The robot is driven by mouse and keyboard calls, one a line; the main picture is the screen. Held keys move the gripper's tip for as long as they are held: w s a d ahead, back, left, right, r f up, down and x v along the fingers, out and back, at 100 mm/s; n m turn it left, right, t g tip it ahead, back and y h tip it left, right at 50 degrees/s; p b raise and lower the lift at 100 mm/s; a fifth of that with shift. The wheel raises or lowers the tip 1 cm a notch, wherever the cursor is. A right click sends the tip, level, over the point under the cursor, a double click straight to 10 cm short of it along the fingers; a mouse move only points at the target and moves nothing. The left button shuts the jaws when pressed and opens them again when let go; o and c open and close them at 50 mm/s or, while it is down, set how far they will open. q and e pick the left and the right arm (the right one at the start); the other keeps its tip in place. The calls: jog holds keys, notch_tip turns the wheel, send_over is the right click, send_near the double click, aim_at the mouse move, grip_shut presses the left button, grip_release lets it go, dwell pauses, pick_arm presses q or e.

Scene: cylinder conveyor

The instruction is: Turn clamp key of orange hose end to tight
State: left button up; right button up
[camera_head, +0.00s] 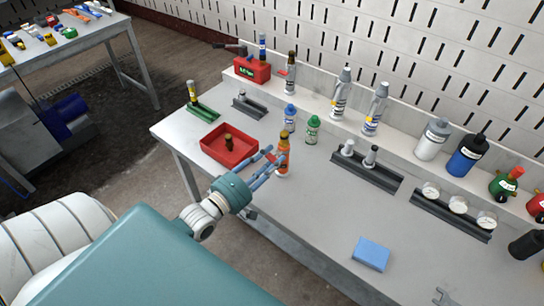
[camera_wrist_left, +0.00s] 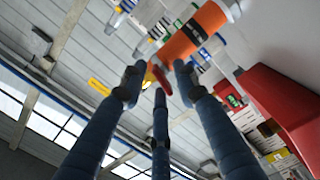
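The orange hose end (camera_head: 283,160) stands upright on the bench, with a dark band and a brown top. In the left wrist view the orange body (camera_wrist_left: 190,40) shows large and tilted at the upper right. A red key (camera_wrist_left: 158,80) sticks out from its side, between the fingertips of my left gripper (camera_wrist_left: 158,82). The three blue-grey fingers are spread around the key with gaps visible, and I see no clear grip on it. In the head view my left gripper (camera_head: 268,168) reaches in from the left, right beside the orange body. My right gripper is not in view.
A red tray (camera_head: 222,158) with a small dark part lies left of the gripper. Blue (camera_head: 290,117) and green (camera_head: 313,128) bottles stand close behind the orange one. Dark racks (camera_head: 365,172) and a blue block (camera_head: 371,254) lie to the right. The bench front is mostly clear.

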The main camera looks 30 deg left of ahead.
pick_arm(q)
jog(key=shift+w, duration=0.35)
jog(key=shift+c, duration=0.7)
grip_shut()
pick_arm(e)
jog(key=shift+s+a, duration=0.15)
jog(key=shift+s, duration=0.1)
